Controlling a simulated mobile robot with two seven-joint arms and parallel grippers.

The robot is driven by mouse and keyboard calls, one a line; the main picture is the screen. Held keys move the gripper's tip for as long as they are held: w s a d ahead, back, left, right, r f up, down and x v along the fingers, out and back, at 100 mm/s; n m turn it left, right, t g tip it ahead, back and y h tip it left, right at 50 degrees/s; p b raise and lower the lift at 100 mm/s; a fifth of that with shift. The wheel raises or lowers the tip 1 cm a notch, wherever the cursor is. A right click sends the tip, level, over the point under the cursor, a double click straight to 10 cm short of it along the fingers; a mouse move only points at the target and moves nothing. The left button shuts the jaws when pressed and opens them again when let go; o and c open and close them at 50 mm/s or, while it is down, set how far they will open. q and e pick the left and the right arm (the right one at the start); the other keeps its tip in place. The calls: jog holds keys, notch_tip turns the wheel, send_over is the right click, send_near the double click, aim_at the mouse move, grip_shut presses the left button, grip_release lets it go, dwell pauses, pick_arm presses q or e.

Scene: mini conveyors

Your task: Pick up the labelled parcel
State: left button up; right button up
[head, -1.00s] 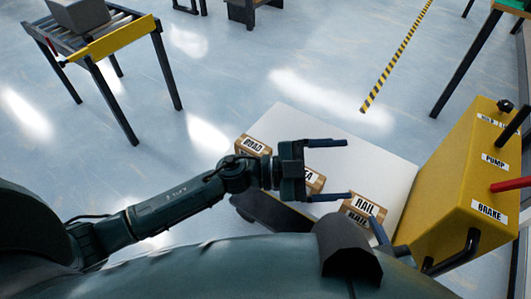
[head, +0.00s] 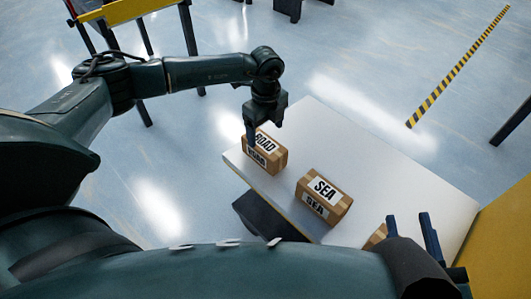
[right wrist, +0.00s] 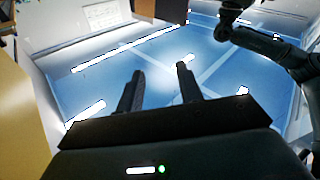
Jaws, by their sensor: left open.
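A brown parcel labelled ROAD (head: 275,160) lies at the left corner of a white table. A parcel labelled SEA (head: 332,190) lies to its right. A third parcel (head: 375,237) is mostly hidden behind my right gripper and body, its label out of sight. My left gripper (head: 256,138) points down at the back left of the ROAD parcel, its jaws open. One finger overlaps the parcel's edge in the picture; I cannot tell whether it touches. My right gripper (head: 411,228) is open and empty at the lower right; its spread fingers also show in the right wrist view (right wrist: 160,85).
The white table (head: 400,170) is bare behind and right of the parcels. A yellow box-like unit (head: 505,235) stands at its right end. A conveyor with a yellow rail (head: 115,10) is at the upper left. Striped floor tape (head: 460,65) runs at the right.

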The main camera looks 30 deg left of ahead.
aim_at(264, 142)
pick_arm(q)
notch_tip(264, 142, down, 3)
jog(key=shift+r, duration=0.2)
jog(key=f+b, duration=0.2)
jog(key=f, duration=0.1)
jog(key=f+b, duration=0.1)
jog(key=f, duration=0.1)
jog(key=shift+s, duration=0.35)
jog(key=shift+f, duration=0.1)
jog(key=c, duration=1.3)
pick_arm(e)
jog(key=shift+w+a+m+y, duration=0.2)
jog(key=shift+a+m+y, duration=0.1)
jog(key=shift+m, duration=0.1)
pick_arm(q)
jog(key=shift+o, duration=0.2)
